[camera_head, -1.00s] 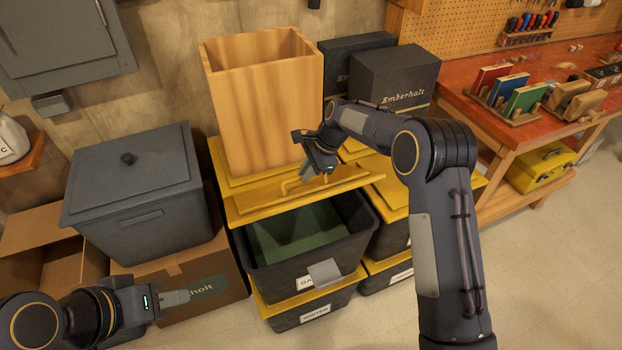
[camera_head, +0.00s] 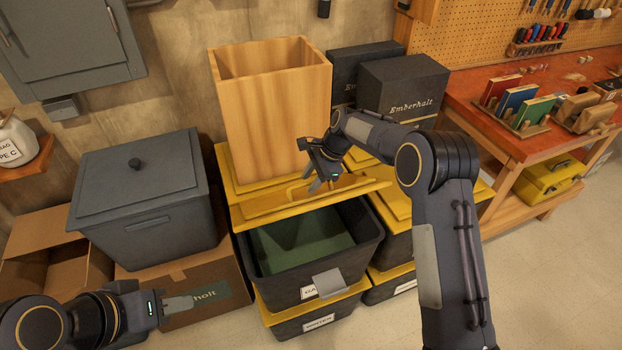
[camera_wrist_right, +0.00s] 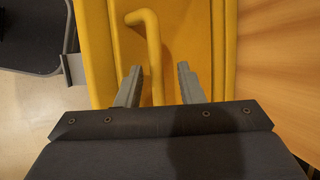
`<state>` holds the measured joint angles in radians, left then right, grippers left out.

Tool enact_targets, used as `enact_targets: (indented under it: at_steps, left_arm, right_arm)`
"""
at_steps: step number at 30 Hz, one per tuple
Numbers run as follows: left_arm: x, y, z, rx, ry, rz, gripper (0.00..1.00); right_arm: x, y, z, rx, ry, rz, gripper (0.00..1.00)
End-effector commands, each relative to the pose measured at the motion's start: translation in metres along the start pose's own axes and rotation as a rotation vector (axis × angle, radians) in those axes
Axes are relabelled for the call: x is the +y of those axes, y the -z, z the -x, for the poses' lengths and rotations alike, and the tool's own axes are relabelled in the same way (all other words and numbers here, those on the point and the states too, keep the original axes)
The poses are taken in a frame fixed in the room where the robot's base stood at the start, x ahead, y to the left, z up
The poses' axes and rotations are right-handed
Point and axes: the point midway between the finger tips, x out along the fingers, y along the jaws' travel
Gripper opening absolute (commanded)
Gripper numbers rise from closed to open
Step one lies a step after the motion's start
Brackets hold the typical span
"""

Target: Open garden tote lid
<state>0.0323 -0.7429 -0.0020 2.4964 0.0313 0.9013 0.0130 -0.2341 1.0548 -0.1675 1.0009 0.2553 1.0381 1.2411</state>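The garden tote (camera_head: 290,283) is a dark bin, its "GA…" label partly covered by a grey latch flap. Its yellow lid (camera_head: 262,216) lies toward the back, leaving the front of the tote open with green (camera_head: 300,240) showing inside. My right gripper (camera_head: 318,186) is over the lid. In the right wrist view its fingers (camera_wrist_right: 158,85) are apart, with the lid's yellow bar handle (camera_wrist_right: 153,50) running between them; it does not look clamped. My left gripper (camera_head: 182,303) is low at the left, away from the tote; its finger gap cannot be made out.
A tall wooden box (camera_head: 272,120) stands just behind the lid. A grey lidded bin (camera_head: 150,215) sits on a cardboard box (camera_head: 200,300) at left. More yellow-lidded totes (camera_head: 400,250) and black boxes (camera_head: 405,95) are at right, beside the workbench (camera_head: 480,105). Open floor lies in front.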

Motion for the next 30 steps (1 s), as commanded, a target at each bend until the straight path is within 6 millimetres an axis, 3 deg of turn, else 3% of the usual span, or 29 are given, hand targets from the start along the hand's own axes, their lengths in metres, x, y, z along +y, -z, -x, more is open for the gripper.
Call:
enact_targets:
  at_steps: [15,26,30]
  left_arm:
    - [-0.005,-0.005,-0.01,0.0,0.0,0.0,0.36]
    - [-0.005,-0.005,-0.01,0.0,0.0,0.0,0.36]
    - [-0.007,-0.007,-0.014,0.0,0.0,0.0,0.36]
  right_arm:
    - [-0.001,-0.001,0.07,0.001,0.004,0.001,0.34]
    - [0.0,-0.001,0.078,0.0,0.001,0.001,0.34]
    - [-0.001,-0.01,0.072,-0.016,0.03,-0.017,0.16]
